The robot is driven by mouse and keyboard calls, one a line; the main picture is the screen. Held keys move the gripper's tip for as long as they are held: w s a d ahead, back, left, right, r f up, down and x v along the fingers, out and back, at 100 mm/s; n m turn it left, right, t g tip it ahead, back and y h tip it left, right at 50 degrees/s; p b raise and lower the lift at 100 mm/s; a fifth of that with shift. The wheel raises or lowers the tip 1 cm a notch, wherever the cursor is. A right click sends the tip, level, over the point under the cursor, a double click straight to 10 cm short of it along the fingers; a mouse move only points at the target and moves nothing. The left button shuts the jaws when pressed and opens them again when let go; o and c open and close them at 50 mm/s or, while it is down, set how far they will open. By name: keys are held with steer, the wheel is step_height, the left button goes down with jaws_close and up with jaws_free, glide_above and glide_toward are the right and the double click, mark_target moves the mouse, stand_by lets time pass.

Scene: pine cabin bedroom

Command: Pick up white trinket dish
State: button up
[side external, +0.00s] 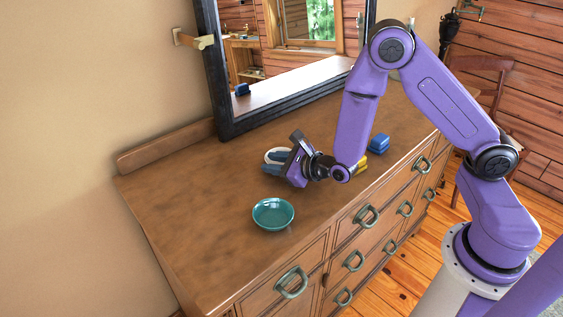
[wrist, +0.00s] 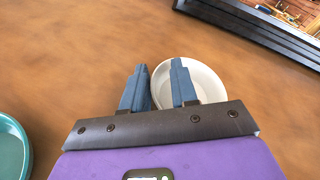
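The white trinket dish (wrist: 213,80) is a small round shallow dish on the dresser top. In the wrist view it lies around and beyond my right finger. My gripper (wrist: 158,65) is open, with its two blue fingers apart. The right finger overlaps the dish in the picture, and the left finger is just outside its left rim. In the side view the dish (side external: 268,152) is partly hidden behind my gripper (side external: 272,163), which is low over the dresser. I cannot tell whether a finger touches the dish.
A teal bowl (side external: 273,214) stands near the dresser's front edge; it also shows at the left of the wrist view (wrist: 12,150). A blue item (side external: 379,143) and a yellow item (side external: 361,166) are beyond my wrist. A framed mirror (side external: 290,88) stands at the back. The dresser's left end is clear.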

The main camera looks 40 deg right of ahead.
jaws_close()
steer(key=shift+r, duration=0.1)
